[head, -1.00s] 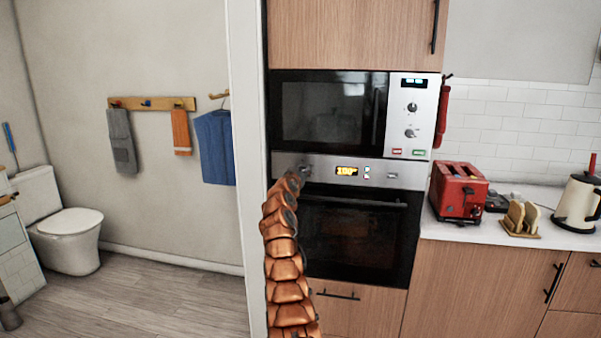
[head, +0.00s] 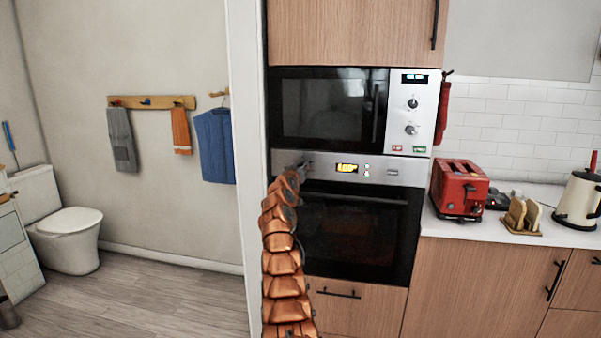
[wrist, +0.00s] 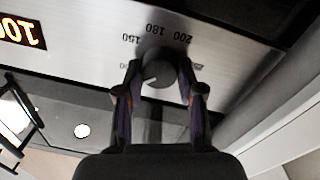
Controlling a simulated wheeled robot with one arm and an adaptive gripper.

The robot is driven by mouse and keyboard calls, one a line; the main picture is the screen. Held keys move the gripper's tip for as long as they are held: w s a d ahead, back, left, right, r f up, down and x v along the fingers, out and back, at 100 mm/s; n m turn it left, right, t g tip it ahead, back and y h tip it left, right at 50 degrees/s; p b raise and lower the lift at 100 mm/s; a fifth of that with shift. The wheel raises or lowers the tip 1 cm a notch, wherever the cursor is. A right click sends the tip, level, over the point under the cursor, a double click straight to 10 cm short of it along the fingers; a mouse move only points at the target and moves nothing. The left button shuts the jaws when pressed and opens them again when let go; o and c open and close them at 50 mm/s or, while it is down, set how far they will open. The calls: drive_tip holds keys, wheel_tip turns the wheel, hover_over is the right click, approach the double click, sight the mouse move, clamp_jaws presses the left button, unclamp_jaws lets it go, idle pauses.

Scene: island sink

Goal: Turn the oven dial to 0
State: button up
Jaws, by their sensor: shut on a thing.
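The oven (head: 350,235) is built in below the microwave, with a steel control panel (head: 320,168) along its top. In the wrist view, the dark oven dial (wrist: 160,72) sits on the panel (wrist: 90,30), with 150, 180 and 200 readable around it and its pale mark at its lower left. My gripper (wrist: 158,88) is shut on the dial, one finger on each side. The display (head: 347,168) glows yellow and seems to read 100. In the head view, my arm hides much of the panel's left end and the dial.
A white wall edge (head: 248,150) stands close left of the oven. The oven door handle (head: 355,199) sticks out below the panel. A red toaster (head: 461,188) stands on the counter at the right.

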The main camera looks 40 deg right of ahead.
drive_tip(key=shift+w+f+n+b, duration=0.1)
drive_tip(key=shift+n+b, duration=0.3)
drive_tip(key=shift+n, duration=1.95)
drive_tip(key=shift+f+n+b, duration=0.1)
drive_tip(key=shift+n+b, duration=0.25)
drive_tip(key=shift+n, duration=2)
drive_tip(key=shift+t, duration=0.3)
drive_tip(key=o, duration=1.1)
drive_tip(key=shift+o, duration=0.2)
drive_tip(key=shift+a+r, duration=0.1)
drive_tip(key=shift+a, duration=0.15)
